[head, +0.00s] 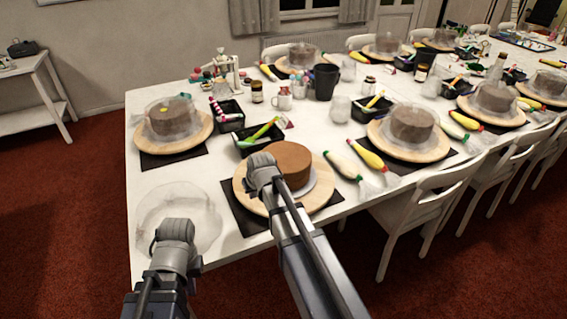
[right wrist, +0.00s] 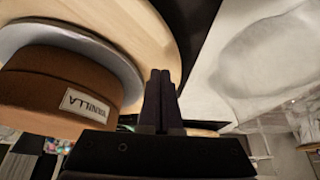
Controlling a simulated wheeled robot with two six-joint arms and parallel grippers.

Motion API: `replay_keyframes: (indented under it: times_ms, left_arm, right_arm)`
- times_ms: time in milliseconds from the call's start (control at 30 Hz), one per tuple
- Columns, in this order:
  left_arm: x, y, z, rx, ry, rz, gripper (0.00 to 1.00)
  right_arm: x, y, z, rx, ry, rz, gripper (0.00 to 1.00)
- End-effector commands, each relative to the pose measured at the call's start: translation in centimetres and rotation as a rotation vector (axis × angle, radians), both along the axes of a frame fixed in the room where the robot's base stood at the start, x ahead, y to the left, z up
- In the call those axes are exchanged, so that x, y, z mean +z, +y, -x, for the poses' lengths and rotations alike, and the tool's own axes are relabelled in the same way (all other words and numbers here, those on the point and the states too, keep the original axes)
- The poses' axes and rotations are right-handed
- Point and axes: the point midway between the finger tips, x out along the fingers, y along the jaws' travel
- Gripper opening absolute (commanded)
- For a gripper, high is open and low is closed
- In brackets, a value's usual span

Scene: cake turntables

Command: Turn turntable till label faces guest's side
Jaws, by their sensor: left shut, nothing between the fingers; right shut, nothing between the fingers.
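A brown cake (head: 290,160) stands on a pale board on a round wooden turntable (head: 318,204), over a black mat. In the right wrist view the cake (right wrist: 50,85) carries a white label (right wrist: 88,104) reading VANILLA on its side, near the fingers. The label is not visible in the head view. My right gripper (head: 262,168) is in front of the cake, over the turntable's left part; its fingers (right wrist: 160,95) are closed together and empty. I cannot tell whether they touch the wood. My left gripper (head: 175,232) is shut, over a clear round cover on the table.
The clear cover (head: 165,205) lies left of the mat. Black trays (head: 259,135) with tools stand behind the turntable. Piping bags (head: 343,166) lie to its right. Other covered cakes on turntables (head: 205,127) stand along the table. White chairs (head: 425,205) line the right side.

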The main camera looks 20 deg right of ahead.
Motion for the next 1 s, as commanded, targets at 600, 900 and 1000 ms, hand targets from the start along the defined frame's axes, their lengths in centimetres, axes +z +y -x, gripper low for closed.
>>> replay_keyframes:
  times_ms: [600,900,1000]
  left_arm:
    - [-1.5,0.0,0.0,0.0,0.0,0.0,0.0]
    - [-2.6,0.0,0.0,0.0,0.0,0.0,0.0]
    - [-3.0,0.0,0.0,0.0,0.0,0.0,0.0]
  right_arm:
    - [-1.5,-0.1,0.0,0.0,0.0,0.0,0.0]
    - [-2.6,-0.1,0.0,0.0,0.0,0.0,0.0]
    - [-3.0,-0.1,0.0,0.0,0.0,0.0,0.0]
